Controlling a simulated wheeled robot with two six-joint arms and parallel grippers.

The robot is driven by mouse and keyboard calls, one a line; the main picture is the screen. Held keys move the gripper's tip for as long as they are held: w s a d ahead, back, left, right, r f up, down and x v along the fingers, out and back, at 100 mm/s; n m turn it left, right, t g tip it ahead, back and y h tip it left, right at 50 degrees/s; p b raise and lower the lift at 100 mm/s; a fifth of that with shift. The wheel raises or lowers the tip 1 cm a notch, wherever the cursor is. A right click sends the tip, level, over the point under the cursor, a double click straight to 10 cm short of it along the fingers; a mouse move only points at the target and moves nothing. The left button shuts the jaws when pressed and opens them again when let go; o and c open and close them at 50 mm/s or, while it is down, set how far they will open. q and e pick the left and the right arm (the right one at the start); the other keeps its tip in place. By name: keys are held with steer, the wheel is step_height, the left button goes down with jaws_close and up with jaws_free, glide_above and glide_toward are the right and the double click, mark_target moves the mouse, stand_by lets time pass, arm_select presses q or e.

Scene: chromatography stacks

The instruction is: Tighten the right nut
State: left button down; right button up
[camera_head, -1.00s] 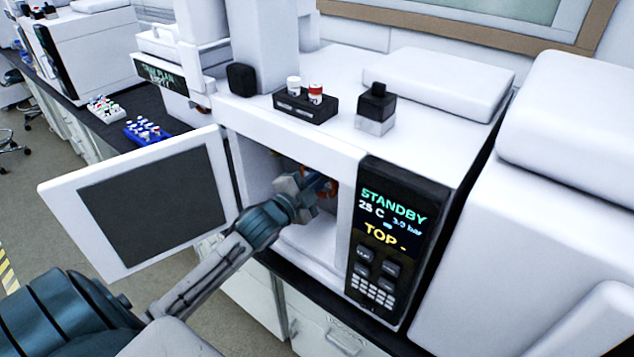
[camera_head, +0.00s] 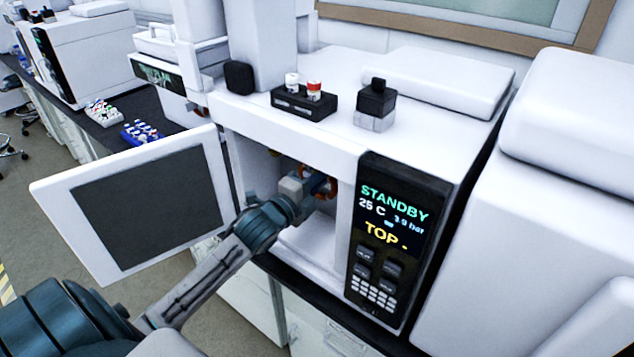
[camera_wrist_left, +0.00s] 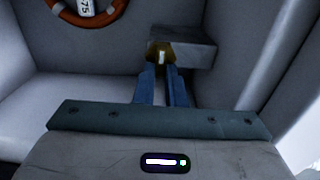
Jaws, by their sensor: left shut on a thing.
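My left gripper (camera_head: 318,187) reaches through the open door into the white oven compartment. In the left wrist view its two blue fingers (camera_wrist_left: 162,87) are shut on a small brass-coloured nut (camera_wrist_left: 161,54). The nut sits at a grey block (camera_wrist_left: 195,50) on the compartment's inner wall. The fingers cover its lower part, and I cannot tell how tightly it is seated. In the head view the nut is hidden by my gripper and wrist. My right gripper is not in view.
An orange ring (camera_wrist_left: 88,12) with a white number tag hangs beside the grip. The open door (camera_head: 135,200) stands left of my forearm. The panel (camera_head: 392,225) at the right reads STANDBY and TOP. A black vial holder (camera_head: 304,104) stands on the oven's top.

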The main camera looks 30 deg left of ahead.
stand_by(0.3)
arm_select(q)
steer(key=c, duration=1.5)
jaws_free()
steer(key=s+b, duration=0.2)
steer(key=s, duration=0.8)
steer(key=shift+s+a, duration=0.4)
